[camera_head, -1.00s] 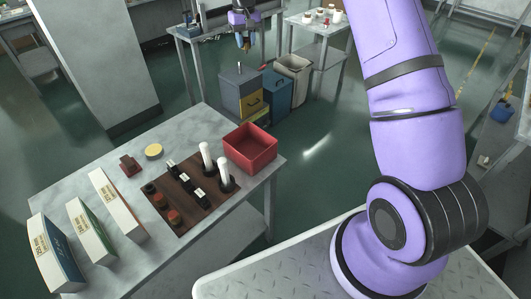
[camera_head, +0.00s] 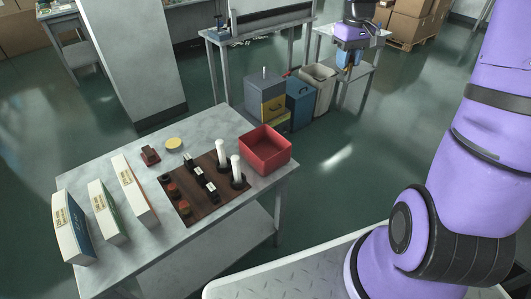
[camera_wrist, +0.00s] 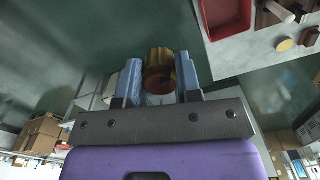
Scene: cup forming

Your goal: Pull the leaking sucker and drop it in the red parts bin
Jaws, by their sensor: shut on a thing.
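My gripper (camera_wrist: 158,80) is shut on an amber, hollow round sucker (camera_wrist: 160,57), which sits between the two blue fingers in the wrist view. In the head view my gripper (camera_head: 347,60) is high at the top right, away from the table, and the amber piece is barely visible there. The red parts bin (camera_head: 265,149) stands at the table's right back corner, open at the top. It also shows at the top of the wrist view (camera_wrist: 227,18), up and right of the gripper. Whether the held sucker leaks cannot be seen.
The grey table (camera_head: 105,170) bears a brown mat (camera_head: 190,211) with white posts, black pieces and reddish suckers. Three boxes (camera_head: 130,190) stand at its left, with a yellow disc (camera_head: 174,144) behind the mat. Floor bins (camera_head: 300,101) stand behind the table.

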